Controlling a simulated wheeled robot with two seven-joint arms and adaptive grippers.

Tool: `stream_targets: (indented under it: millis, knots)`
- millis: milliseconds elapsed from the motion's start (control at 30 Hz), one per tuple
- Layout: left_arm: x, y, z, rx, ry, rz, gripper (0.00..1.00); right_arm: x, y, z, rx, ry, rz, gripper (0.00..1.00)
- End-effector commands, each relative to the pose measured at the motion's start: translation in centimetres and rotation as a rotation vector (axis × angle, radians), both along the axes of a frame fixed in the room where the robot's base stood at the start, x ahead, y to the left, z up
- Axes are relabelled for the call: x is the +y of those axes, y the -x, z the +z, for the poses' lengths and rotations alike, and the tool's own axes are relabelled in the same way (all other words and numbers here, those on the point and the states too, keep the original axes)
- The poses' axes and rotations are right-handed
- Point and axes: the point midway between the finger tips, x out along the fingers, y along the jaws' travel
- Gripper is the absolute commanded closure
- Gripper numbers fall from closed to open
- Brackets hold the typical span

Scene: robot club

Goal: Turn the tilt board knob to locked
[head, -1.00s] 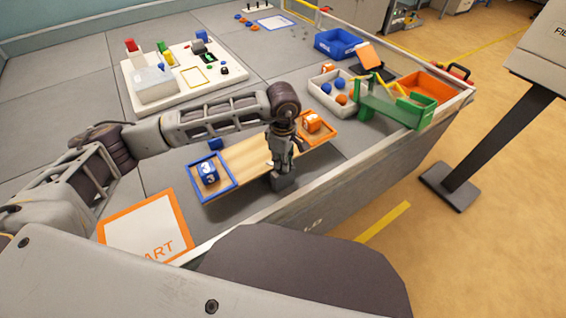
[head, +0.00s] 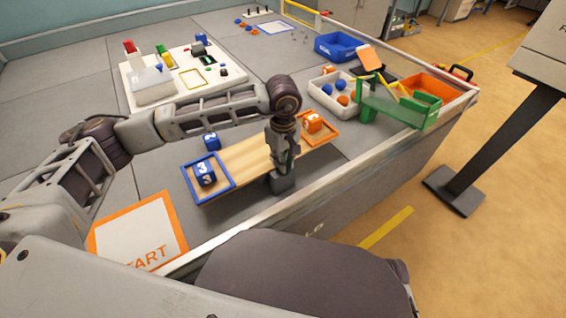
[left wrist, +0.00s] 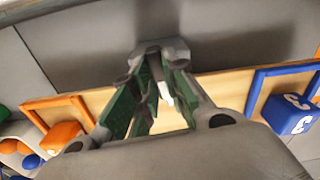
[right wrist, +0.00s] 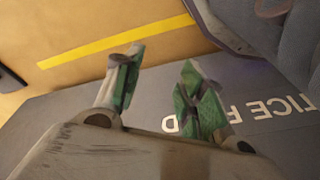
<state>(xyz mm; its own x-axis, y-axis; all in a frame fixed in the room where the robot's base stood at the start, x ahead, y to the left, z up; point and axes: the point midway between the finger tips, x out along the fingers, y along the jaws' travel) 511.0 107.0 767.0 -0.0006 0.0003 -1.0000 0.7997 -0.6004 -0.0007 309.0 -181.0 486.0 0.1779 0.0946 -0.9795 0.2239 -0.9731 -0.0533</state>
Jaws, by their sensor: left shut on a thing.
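The tilt board (head: 240,158) is a light wooden plank with a blue-framed tray (head: 190,172) at its left end and an orange-framed tray (head: 334,139) at its right. A grey block (head: 283,183) stands at its front edge; it also shows in the left wrist view (left wrist: 172,46). My left gripper (head: 281,168) points down at this block. In the left wrist view its green-padded fingers are closed in around a small pale piece, seemingly the knob (left wrist: 165,91); the fingers hide most of it. My right gripper (right wrist: 160,72) is open and empty, above the floor.
A blue cube (head: 205,172) is in the blue tray, an orange cube (head: 312,122) in the orange one. Another blue cube (head: 211,140) lies behind the board. A START sheet (head: 138,235) is front left. A white bin (head: 322,101) and green ramp (head: 395,106) stand right.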

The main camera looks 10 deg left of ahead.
Motion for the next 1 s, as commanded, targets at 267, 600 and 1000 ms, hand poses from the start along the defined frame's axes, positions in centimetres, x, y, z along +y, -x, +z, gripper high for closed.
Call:
stream_targets:
  millis: [267,600,1000]
  knots:
    - [0.0,-0.1,0.0,-0.004,0.000,-0.112,1.00,0.3,-0.2,1.1,-0.024,-0.013,0.001,0.60]
    - [0.0,-0.1,0.1,-0.002,0.000,-0.156,1.00,0.5,-0.4,2.3,-0.042,-0.020,0.002,0.60]
    - [0.0,-0.1,0.1,-0.002,0.000,-0.155,0.66,0.4,-0.3,2.0,-0.036,-0.018,0.003,0.60]
